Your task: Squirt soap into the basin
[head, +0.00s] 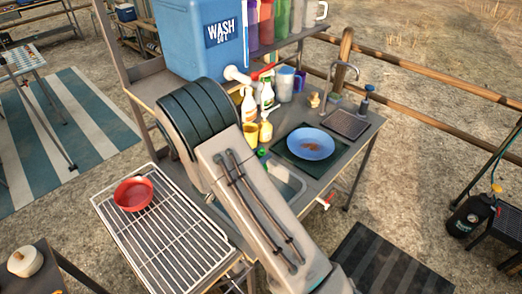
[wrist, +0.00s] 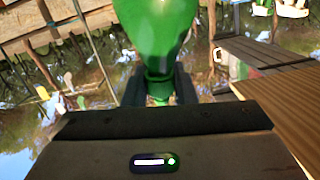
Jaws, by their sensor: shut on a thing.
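My gripper (wrist: 158,92) is shut on a green bottle (wrist: 152,35), which fills the upper middle of the wrist view. Its narrow part sits between the two dark fingers. In the head view my arm hides the gripper. A small bright green thing (head: 262,152) shows just beside my arm at the basin's back edge; I cannot tell whether it is part of the held bottle. The metal basin (head: 290,183) is set in the counter, partly covered by my arm. The bottle's nozzle and any soap in the basin are not visible.
A blue plate (head: 311,144) with brown residue lies right of the basin. Spray bottles (head: 249,106) and yellow cups (head: 265,132) stand behind. A red bowl (head: 133,194) sits on the left rack (head: 165,240).

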